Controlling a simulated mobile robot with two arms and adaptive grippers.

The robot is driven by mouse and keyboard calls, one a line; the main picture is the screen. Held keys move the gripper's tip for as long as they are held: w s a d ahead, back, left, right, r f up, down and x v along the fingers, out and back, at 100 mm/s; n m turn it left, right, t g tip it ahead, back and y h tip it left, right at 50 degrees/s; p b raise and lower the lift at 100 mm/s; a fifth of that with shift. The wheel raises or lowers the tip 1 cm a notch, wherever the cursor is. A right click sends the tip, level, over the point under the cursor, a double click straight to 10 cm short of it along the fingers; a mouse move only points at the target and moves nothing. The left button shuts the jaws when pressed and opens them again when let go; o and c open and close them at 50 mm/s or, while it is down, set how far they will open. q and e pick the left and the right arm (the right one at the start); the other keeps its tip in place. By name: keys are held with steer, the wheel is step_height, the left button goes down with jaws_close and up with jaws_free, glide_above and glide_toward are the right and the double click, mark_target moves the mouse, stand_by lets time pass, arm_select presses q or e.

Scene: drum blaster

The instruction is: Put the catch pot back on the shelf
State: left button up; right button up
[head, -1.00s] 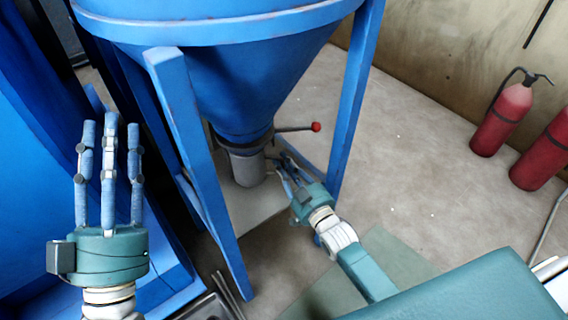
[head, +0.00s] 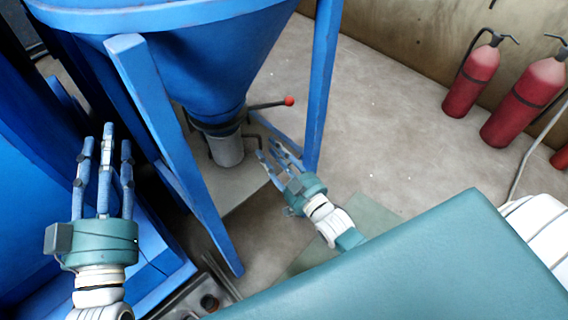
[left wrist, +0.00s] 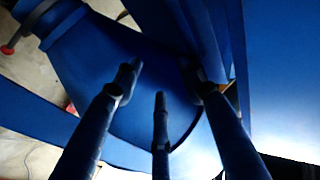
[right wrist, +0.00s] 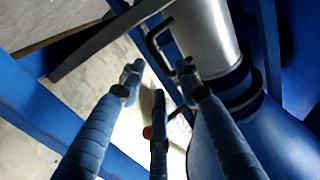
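A grey cylinder (head: 226,150), which I take to be the catch pot, stands upright directly under the blue hopper's (head: 205,85) dark outlet ring. It is above the grey shelf plate (head: 232,187) between the hopper legs; I cannot tell whether its base touches the plate. In the right wrist view the cylinder (right wrist: 208,35) is beside the dark ring, with a dark bent handle near it. My right gripper (head: 268,154) is open and empty, just right of the cylinder and apart from it. My left gripper (head: 108,138) is open and empty, beside the blue machine at left.
A red-knobbed lever (head: 289,101) sticks out right of the hopper outlet. Blue legs (head: 320,85) stand on both sides of the cylinder. Red fire extinguishers (head: 470,80) stand along the wall at right. The floor (head: 400,130) between them and the hopper is clear.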

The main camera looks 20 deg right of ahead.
steer(key=s+d+p, duration=0.1)
steer(key=s, duration=0.5)
arm_select(q)
step_height(320, 180, down, 8)
steer(key=a+g+y, duration=0.1)
steer(key=g, duration=0.3)
steer(key=shift+f, duration=0.15)
arm_select(e)
steer(key=s+a+r+g, duration=0.1)
steer(key=a+r, duration=0.2)
steer(key=r, duration=0.6)
steer(key=s+a+r, duration=0.1)
steer(key=a+r, duration=0.3)
steer(key=r, duration=0.6)
steer(key=shift+n+g, duration=0.4)
